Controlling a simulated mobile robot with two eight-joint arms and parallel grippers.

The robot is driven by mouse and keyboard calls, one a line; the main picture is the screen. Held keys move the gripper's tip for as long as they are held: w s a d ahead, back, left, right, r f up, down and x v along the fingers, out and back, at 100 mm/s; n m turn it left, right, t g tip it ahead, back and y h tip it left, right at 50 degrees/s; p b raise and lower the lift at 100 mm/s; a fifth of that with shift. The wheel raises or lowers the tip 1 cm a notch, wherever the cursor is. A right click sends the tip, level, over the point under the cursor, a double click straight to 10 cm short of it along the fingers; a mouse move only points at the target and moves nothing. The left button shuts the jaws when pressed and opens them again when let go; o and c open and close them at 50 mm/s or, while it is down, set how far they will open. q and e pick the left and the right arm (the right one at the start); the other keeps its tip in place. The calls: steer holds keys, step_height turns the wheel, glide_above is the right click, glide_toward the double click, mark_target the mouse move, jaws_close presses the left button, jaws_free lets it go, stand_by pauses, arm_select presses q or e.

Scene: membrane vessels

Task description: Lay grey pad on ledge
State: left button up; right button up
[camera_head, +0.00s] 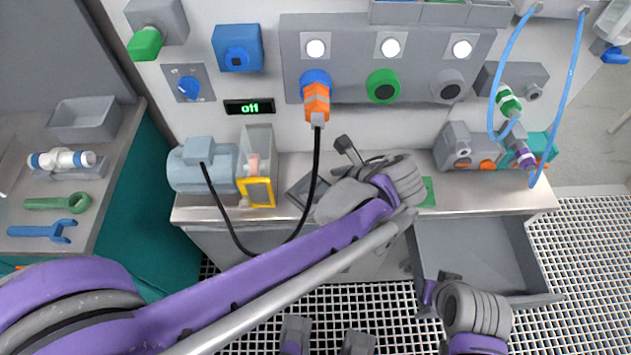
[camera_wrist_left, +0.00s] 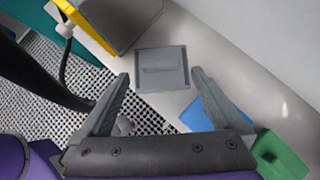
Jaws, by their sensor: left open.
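The grey pad (camera_wrist_left: 162,58), a flat square with a raised bar, lies on the steel ledge (camera_wrist_left: 205,55) near its front edge. In the head view the pad (camera_head: 298,190) shows as a tilted dark square, partly beside my arm. My left gripper (camera_wrist_left: 160,74) is open, with one finger on each side of the pad's near part in the picture. I cannot tell its height above the pad. It holds nothing. My right wrist shows at the lower right of the head view, but its fingers are not clear.
A blue pad (camera_wrist_left: 205,114) and a green block (camera_wrist_left: 280,155) lie to the right. A pump (camera_head: 200,168) and a yellow-framed box (camera_head: 258,190) stand left of the grey pad. A black cable (camera_head: 318,160) hangs across the ledge front. An open drawer (camera_head: 470,250) is below right.

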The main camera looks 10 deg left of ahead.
arm_select(q)
steer(key=v, duration=0.7)
steer(key=s+a+f+n+h, duration=0.3)
steer(key=s+a+f+n, duration=0.2)
steer(key=n, duration=0.7)
steer(key=s+a+f+n+t+h, duration=0.1)
steer(key=s+a+f+n+h, duration=0.3)
steer(key=n, duration=0.7)
steer(key=s+a+f, duration=0.2)
steer(key=s+a, duration=0.1)
steer(key=a, duration=0.1)
steer(key=shift+a+n, duration=0.35)
steer(key=shift+n, duration=0.05)
